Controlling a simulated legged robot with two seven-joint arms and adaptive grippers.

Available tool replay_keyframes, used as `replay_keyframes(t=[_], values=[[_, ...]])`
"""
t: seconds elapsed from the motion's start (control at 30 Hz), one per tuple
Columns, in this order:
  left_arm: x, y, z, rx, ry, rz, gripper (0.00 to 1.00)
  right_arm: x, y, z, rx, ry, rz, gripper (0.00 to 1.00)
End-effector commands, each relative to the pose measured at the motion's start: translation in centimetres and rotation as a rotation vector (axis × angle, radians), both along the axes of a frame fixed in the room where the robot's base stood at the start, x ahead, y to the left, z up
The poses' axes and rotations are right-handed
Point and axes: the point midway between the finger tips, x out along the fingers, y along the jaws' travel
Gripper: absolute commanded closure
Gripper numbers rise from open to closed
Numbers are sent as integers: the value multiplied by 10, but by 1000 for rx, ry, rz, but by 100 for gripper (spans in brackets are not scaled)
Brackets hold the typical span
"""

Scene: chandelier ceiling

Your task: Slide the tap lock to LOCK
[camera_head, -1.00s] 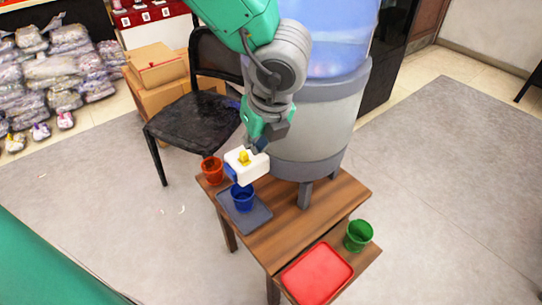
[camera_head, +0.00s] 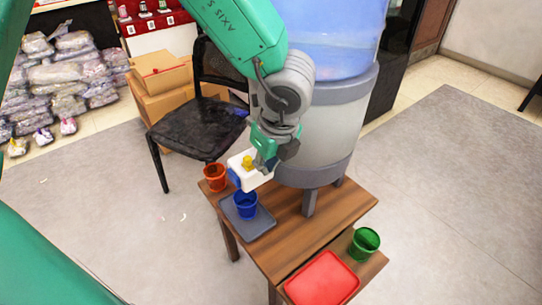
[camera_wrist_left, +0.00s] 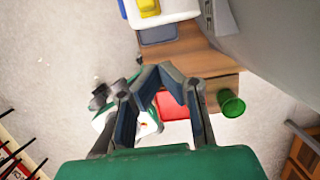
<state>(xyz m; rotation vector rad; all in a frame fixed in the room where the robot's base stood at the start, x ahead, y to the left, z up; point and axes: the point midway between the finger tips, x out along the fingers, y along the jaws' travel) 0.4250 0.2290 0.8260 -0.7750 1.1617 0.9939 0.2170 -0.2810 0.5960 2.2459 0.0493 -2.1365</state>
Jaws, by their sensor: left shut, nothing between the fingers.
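The tap is a white block (camera_head: 262,181) on the front of the grey water dispenser (camera_head: 330,130), with a blue part (camera_head: 234,178) at its outer end. A yellow lock slider (camera_head: 247,162) stands on top of the block. My left gripper (camera_head: 262,163) is shut and empty, its fingertips just right of the yellow slider at the tap's dispenser side; whether they touch it I cannot tell. In the left wrist view, the yellow slider (camera_wrist_left: 149,8) and white block (camera_wrist_left: 180,10) show at the top, beyond the fingers (camera_wrist_left: 158,72). Any LOCK marking is too small to read.
A blue cup (camera_head: 245,205) stands on a grey tray (camera_head: 262,224) below the tap. An orange-red cup (camera_head: 215,177), a green cup (camera_head: 364,243) and a red tray (camera_head: 322,282) are on the wooden table (camera_head: 290,240). A black chair (camera_head: 195,132) stands behind.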

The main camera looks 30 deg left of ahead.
Motion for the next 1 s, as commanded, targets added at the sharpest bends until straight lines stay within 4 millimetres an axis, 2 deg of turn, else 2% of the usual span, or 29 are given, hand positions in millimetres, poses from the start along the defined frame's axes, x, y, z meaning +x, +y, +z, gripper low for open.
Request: replay_keyframes(t=[0.03,0.17,0.23,0.4,0.87,1.0], values=[[0,3,-15,2,4,0,100,0,0,-7,0,0,0,60],[4,10,-36,0,1,1,100,0,0,-14,0,0,0,60],[9,22,-32,-2,-3,4,100,0,0,-12,0,1,0,60],[16,39,-30,-1,-2,2,100,0,0,-13,0,0,0,60],[18,45,-30,0,-1,0,100,0,0,-13,0,0,0,60],[24,56,-28,-2,0,3,100,0,0,-6,0,0,0,60]])
